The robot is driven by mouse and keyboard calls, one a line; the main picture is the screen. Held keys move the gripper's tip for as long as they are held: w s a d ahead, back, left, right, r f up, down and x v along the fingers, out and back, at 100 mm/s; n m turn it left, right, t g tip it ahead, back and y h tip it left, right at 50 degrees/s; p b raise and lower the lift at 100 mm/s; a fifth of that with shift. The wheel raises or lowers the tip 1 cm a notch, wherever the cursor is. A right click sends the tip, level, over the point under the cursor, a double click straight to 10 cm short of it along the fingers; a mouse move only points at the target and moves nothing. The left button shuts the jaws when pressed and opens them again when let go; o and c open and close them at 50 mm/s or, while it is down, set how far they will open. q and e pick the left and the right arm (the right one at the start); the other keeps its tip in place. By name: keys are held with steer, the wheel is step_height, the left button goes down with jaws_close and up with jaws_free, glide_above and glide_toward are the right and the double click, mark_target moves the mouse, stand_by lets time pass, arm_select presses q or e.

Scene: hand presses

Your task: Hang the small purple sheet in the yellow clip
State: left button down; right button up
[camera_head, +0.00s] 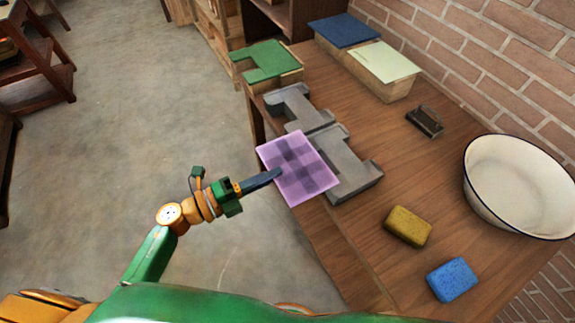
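The small purple sheet (307,180), lilac with darker squares, is at the left edge of the wooden table, partly over the grey metal parts. My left gripper (277,173) comes in from the left; its dark fingers meet the sheet's left edge and look closed on it. The sheet looks flat and raised a little, though its exact height is hard to tell. I see no yellow clip that I can make out. My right gripper is not in view.
Grey press parts (352,178) stand beside the sheet. A green-topped block (265,60), blue-lidded box (343,29) and pale-lidded box (385,62) are behind. A yellow sponge (408,226), blue sponge (452,280), dark block (425,120) and white basin (520,185) are right.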

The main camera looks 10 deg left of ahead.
arm_select(q)
steer(key=v, duration=0.9)
